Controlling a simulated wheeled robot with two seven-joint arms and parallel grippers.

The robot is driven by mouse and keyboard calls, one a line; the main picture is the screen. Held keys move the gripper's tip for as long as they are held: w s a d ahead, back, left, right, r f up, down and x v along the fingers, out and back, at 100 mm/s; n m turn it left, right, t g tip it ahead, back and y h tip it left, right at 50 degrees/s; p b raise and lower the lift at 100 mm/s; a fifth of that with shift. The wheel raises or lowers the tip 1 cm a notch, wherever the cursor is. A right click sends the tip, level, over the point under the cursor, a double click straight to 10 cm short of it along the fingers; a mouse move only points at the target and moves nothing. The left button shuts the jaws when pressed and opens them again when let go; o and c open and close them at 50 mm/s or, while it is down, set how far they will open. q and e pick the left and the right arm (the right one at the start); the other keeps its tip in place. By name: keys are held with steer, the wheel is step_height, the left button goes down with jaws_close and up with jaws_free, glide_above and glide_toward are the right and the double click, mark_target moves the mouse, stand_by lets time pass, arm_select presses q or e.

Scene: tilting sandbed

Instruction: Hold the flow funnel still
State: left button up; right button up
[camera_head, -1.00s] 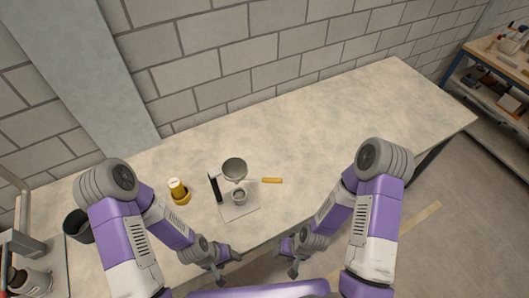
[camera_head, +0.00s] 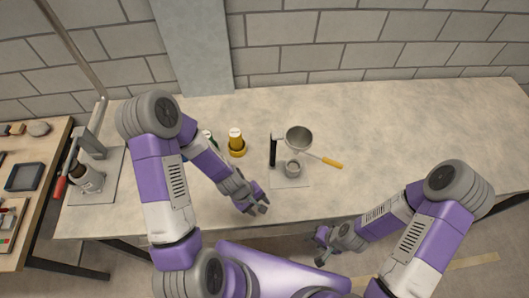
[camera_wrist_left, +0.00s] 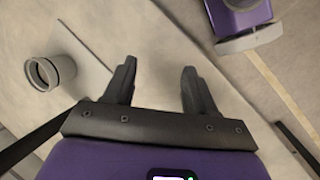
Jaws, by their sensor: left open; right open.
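The grey metal funnel (camera_head: 299,138) sits on a small stand with a black post (camera_head: 273,152) and a pale base plate (camera_head: 290,182). A small grey cup (camera_head: 292,169) stands on the plate below the funnel; a round grey cup-like piece (camera_wrist_left: 50,73) shows at the left of the left wrist view. A tool with a yellow handle (camera_head: 332,163) points right from beside the funnel. My left gripper (camera_head: 260,207) is open and empty, front-left of the plate; its fingers (camera_wrist_left: 159,75) are apart. My right gripper (camera_head: 321,247) is open, at the table's front edge, touching nothing visible.
A press-like frame (camera_head: 92,142) is at the table's left end. The table (camera_head: 430,125) is clear to the right.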

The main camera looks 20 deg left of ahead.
arm_select(q)
steer(key=w+n+b, duration=0.1)
steer(key=n, duration=0.1)
steer(key=w+n+t+b, duration=0.1)
steer(key=w+n+b, duration=0.1)
steer(key=w+a+n+h+b, duration=0.1)
steer(key=shift+w+n, duration=0.25)
steer(key=shift+n, duration=0.15)
steer(key=w+r+n+t+h+b, duration=0.2)
steer(key=w+r+n+t+b, duration=0.1)
steer(key=w+n+b, duration=0.2)
steer(key=n+t+b, duration=0.6)
steer(key=n, duration=0.2)
glide_toward(271, 142)
steer(key=shift+h, duration=0.4)
steer(key=x, duration=0.5)
steer(key=shift+w+a+f, duration=0.1)
steer(key=shift+w+f, duration=0.15)
steer(key=shift+w, duration=0.1)
steer(key=b+x, duration=0.3)
steer(key=x, duration=0.4)
steer(key=shift+w, duration=0.15)
arm_select(e)
step_height(271, 142, down, 20)
arm_select(q)
jaws_close()
